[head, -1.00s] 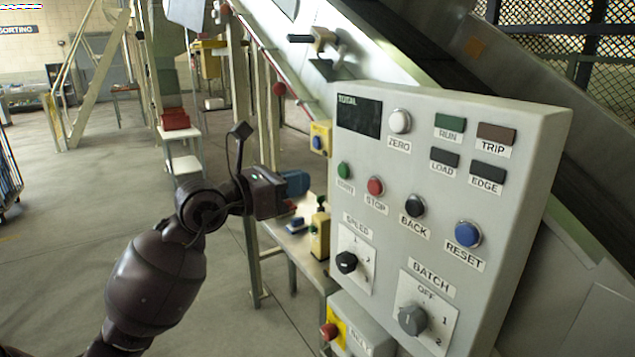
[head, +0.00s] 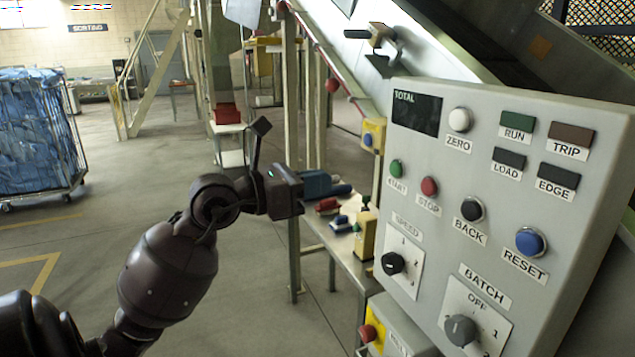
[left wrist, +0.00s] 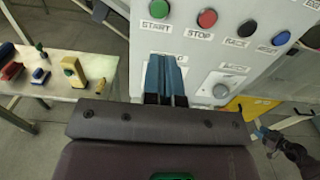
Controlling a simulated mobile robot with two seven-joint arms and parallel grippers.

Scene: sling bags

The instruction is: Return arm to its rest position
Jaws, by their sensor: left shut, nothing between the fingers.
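My left arm comes in from the lower left of the head view. Its gripper (head: 325,185) has blue fingers and stands left of the grey control panel (head: 590,190), apart from it in the picture. In the left wrist view the blue fingers (left wrist: 166,78) are closed together and empty. They point toward the panel (left wrist: 180,40), below its START and STOP buttons, and cover part of the SPEED label. A dark arm part with a blue tip (left wrist: 285,145), seemingly my right gripper, shows small at the right edge of the left wrist view; its jaws are unclear.
A small metal table (head: 345,258) with a yellow block (head: 365,235) and several small items stands behind the gripper. A yellow box with a red button (head: 370,333) sits below the panel. A wire cart of blue bags (head: 35,135) stands far left. Open floor lies between.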

